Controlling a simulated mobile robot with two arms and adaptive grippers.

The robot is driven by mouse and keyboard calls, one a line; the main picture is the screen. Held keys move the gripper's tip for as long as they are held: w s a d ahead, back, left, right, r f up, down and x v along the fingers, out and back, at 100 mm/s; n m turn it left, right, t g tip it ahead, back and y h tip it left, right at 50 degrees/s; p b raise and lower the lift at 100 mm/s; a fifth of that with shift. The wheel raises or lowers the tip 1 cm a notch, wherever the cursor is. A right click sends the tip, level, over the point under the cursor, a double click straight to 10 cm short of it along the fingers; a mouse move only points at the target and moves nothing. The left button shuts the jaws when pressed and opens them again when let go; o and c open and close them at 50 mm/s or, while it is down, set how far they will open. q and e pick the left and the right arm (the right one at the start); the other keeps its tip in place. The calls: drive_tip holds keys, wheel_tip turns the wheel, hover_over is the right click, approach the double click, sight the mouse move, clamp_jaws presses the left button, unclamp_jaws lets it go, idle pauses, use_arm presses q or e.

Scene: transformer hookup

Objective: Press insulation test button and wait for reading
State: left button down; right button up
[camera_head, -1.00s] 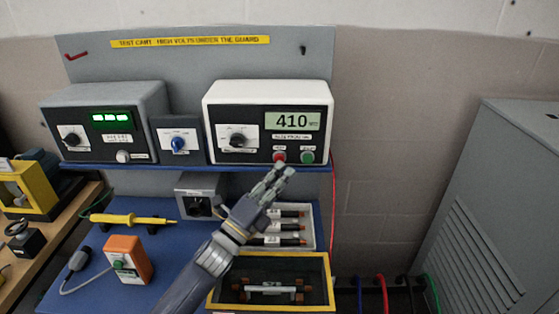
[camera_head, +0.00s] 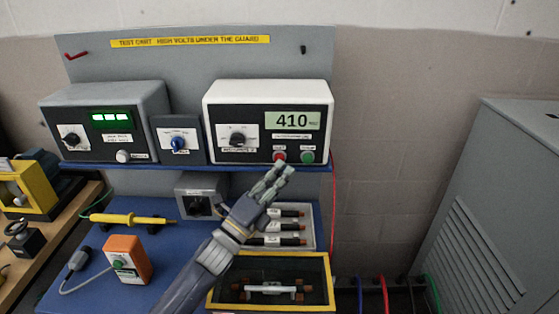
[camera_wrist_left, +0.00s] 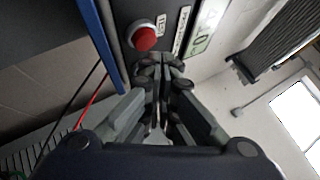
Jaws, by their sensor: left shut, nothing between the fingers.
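The white insulation tester (camera_head: 220,97) stands on the cart's blue shelf, and its display (camera_head: 292,121) reads 410. A red button (camera_head: 279,157) and a green button (camera_head: 307,157) sit side by side below the display. My left gripper (camera_head: 283,169) is shut and empty, its fingertips just below the red button in the head view. In the left wrist view the red button (camera_wrist_left: 144,38) shows whole, up and left of the closed fingertips (camera_wrist_left: 160,65). The fingertips do not cover it there. My right gripper is not in view.
A grey meter box (camera_head: 155,100) with a green display and a small blue-knob panel (camera_head: 179,139) stand to the left. Below lie a yellow probe (camera_head: 125,219), an orange box (camera_head: 128,260) and a yellow-rimmed tray (camera_head: 325,265). A grey cabinet (camera_head: 500,200) stands right.

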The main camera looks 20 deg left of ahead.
use_arm(q)
drive_tip(key=shift+w+a, duration=0.1)
drive_tip(key=shift+w, duration=0.2)
drive_tip(key=shift+w+a, duration=0.1)
drive_tip(key=shift+w, duration=0.3)
idle(0.6)
drive_tip(key=shift+s+d, duration=0.25)
drive_tip(key=shift+s, duration=0.65)
drive_tip(key=s+d+p, duration=0.1)
drive_tip(key=s, duration=0.4)
drive_tip(key=shift+s+d, duration=0.3)
drive_tip(key=shift+s, duration=0.1)
